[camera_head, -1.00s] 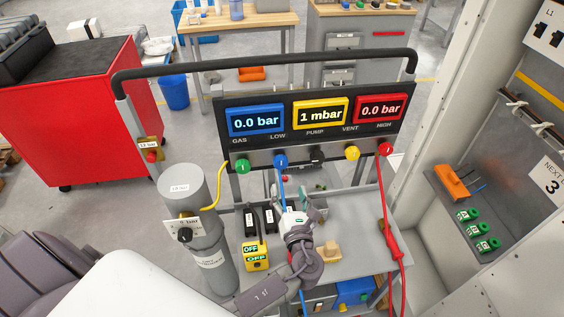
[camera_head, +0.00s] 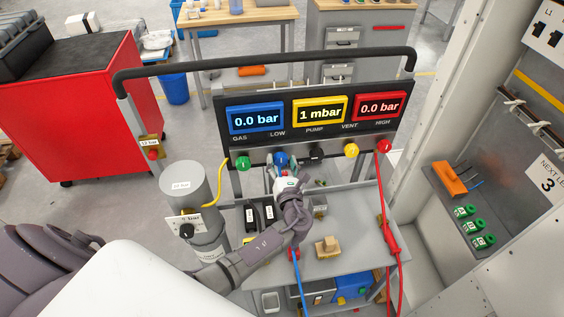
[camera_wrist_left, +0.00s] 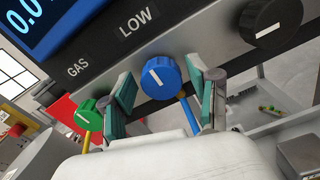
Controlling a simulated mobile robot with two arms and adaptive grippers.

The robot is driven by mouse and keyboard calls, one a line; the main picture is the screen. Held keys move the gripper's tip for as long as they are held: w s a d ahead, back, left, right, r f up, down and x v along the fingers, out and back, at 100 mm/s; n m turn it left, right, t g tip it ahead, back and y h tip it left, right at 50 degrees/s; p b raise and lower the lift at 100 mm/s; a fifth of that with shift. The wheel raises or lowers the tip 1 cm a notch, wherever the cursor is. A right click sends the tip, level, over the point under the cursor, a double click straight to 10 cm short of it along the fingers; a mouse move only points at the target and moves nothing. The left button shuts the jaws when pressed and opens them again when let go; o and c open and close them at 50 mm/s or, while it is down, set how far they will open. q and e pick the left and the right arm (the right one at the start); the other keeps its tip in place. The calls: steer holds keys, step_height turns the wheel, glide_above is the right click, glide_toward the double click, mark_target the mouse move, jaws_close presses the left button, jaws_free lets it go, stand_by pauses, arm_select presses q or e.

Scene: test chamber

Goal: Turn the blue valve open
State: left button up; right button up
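The blue valve (camera_head: 281,160) is a round knob with a white line, under the LOW label on the cart's panel. It also shows in the left wrist view (camera_wrist_left: 161,76), with its white line slanting. My left gripper (camera_wrist_left: 164,98) is open, with one finger on each side of and below the blue knob; I cannot tell whether they touch it. In the head view my left gripper (camera_head: 284,172) is just below the knob and partly hides it. My right gripper is not in view.
A green knob (camera_head: 243,163) is left of the blue one, a black knob (camera_head: 316,154) right of it, then yellow (camera_head: 351,150) and red (camera_head: 384,146) knobs. A grey cylinder (camera_head: 184,185) stands at the left. A blue hose (camera_head: 299,285) hangs below my left wrist.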

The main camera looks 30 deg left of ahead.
arm_select(q)
steer(key=c, duration=0.9)
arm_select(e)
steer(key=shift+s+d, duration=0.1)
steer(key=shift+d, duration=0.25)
arm_select(q)
steer(key=shift+o, duration=0.2)
steer(key=shift+f, duration=0.1)
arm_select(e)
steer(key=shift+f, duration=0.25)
arm_select(q)
steer(key=n+b, duration=0.4)
steer(key=n, duration=0.1)
steer(key=shift+f+n, duration=0.15)
steer(key=shift+n, duration=0.15)
steer(key=n+b, duration=0.4)
steer(key=shift+s+a+n, duration=0.15)
steer(key=shift+n, duration=0.15)
steer(key=n+b, duration=0.5)
steer(key=shift+f, duration=0.15)
steer(key=shift+n+b, duration=1.05)
steer(key=shift+n, duration=0.25)
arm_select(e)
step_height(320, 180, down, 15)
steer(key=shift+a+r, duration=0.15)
